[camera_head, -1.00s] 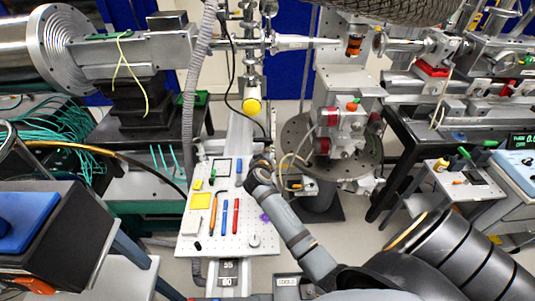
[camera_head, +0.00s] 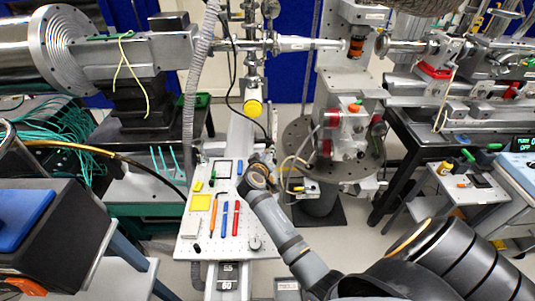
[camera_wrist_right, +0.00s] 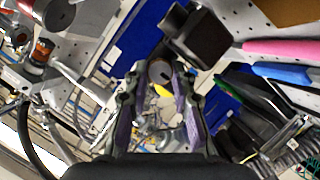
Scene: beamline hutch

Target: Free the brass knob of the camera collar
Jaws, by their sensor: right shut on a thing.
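My right gripper (camera_wrist_right: 158,97) is shut on a small round knob (camera_wrist_right: 160,71), whose end shows grey-brown between the purple-padded fingertips in the right wrist view. I take it for the brass knob, though its colour is not clear. A black box-shaped body (camera_wrist_right: 202,38), perhaps the camera, sits just beyond and to the right of the fingertips. In the head view my right gripper (camera_head: 258,166) is at the right edge of the perforated board, and my own arm hides the knob and collar. My left gripper is not in view.
The perforated board (camera_head: 215,248) carries pens and small blocks. A yellow-capped fitting (camera_head: 253,108) stands behind my right gripper. A round plate with red-ended parts (camera_head: 362,172) is close on its right, with loose cables (camera_head: 293,165) between. Floor shows right of the board.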

